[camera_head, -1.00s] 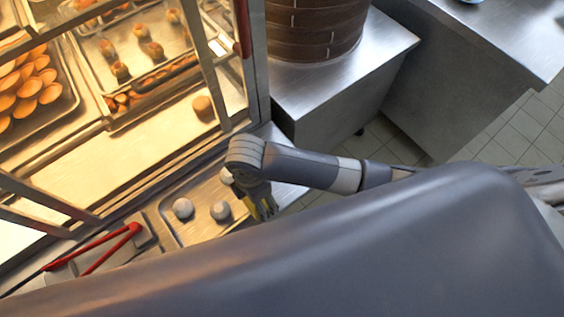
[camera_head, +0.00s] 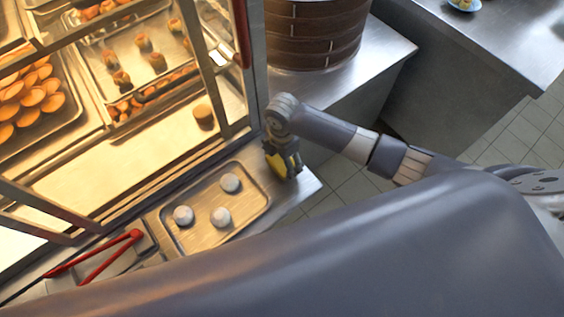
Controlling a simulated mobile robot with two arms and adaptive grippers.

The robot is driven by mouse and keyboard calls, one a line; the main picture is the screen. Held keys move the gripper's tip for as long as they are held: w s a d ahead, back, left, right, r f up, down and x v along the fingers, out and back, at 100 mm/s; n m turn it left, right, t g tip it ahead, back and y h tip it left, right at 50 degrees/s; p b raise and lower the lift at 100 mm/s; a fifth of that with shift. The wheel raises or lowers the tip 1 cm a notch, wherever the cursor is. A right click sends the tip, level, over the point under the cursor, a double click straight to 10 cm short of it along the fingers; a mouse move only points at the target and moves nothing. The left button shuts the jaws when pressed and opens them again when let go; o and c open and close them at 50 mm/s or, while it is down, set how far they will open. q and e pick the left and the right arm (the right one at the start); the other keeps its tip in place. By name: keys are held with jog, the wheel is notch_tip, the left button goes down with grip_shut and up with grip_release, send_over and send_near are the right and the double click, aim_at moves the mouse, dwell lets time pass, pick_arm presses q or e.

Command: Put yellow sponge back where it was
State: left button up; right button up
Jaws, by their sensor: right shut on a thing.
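The yellow sponge (camera_head: 278,165) shows as a yellow patch at the fingers of my right gripper (camera_head: 284,166). My right gripper is shut on it, pointing down above the right end of the steel counter (camera_head: 300,190), just right of the tray. The fingers hide part of the sponge. Whether the sponge touches the counter I cannot tell. My left gripper is not in view.
A metal tray (camera_head: 187,245) with three white buns lies left of the right gripper. Red-handled tongs (camera_head: 118,246) lie further left. The glass pastry case (camera_head: 225,95) stands behind the tray. A bamboo steamer (camera_head: 312,35) stands at the back.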

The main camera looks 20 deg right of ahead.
aim_at(282, 162)
jog(key=shift+f, duration=1.05)
jog(key=shift+s+f, duration=0.1)
jog(key=o, duration=1)
jog(key=shift+o, duration=0.2)
notch_tip(282, 162, up, 12)
jog(key=shift+p, duration=0.35)
jog(key=shift+a, duration=0.1)
